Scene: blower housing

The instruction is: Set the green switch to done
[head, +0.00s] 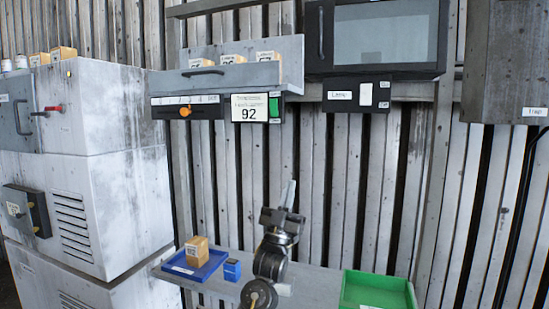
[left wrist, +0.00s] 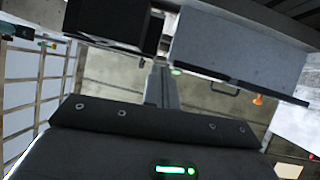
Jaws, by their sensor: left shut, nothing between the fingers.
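The green switch (head: 275,107) is a small upright rocker at the right end of the panel under the grey wall bin, beside a white label reading 92. In the left wrist view a small green patch (left wrist: 176,71) shows beside my fingers; it looks like the same switch. My left gripper (head: 289,190) points up, below the switch and slightly to its right in the head view, apart from it in the picture. Its fingers are closed together and empty; they also show in the left wrist view (left wrist: 160,85). My right gripper is not in view.
A shelf below holds a blue tray (head: 180,268), a blue box (head: 232,269) and a green bin (head: 378,290).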

